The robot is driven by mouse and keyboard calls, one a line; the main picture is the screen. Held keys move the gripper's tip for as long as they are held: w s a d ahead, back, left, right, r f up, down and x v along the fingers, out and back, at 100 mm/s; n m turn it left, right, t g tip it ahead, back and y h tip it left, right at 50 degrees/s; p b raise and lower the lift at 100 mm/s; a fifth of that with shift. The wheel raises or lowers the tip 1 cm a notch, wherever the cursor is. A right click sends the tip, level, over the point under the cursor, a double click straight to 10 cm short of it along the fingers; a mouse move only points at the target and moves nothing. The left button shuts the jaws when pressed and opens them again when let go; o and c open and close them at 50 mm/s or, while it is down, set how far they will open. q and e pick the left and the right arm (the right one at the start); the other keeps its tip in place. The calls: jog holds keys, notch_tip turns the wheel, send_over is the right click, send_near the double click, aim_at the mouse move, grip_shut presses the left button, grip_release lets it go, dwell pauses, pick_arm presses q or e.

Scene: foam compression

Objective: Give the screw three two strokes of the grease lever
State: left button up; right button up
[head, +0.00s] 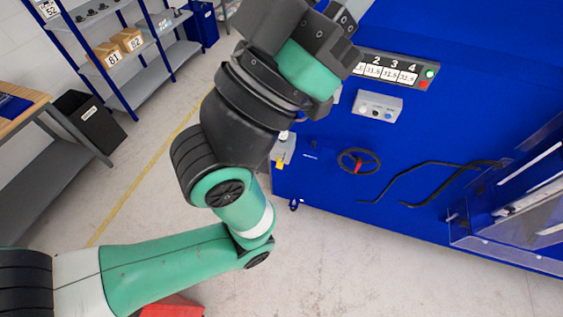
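A blue machine (420,120) fills the right side of the head view. Its display panel (392,70) shows the numbers 2, 3 and 4 above small readouts, with a green and a red button at the right end. I cannot make out which part is the grease lever or screw three. A small grey unit with a yellow part (282,152) sits on the machine's left edge, partly behind my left arm. My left gripper (338,22) is at the top edge in front of the machine; its fingers cannot be made out. My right gripper is out of view.
A handwheel with a red mark (358,161) and a grey button box (378,107) are on the machine front. Black bent bars (425,180) stick out at the right. Shelves (105,62), a black bin (90,118) and a workbench (30,112) stand left.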

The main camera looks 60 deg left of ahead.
pick_arm(q)
grip_shut()
dwell(1.4)
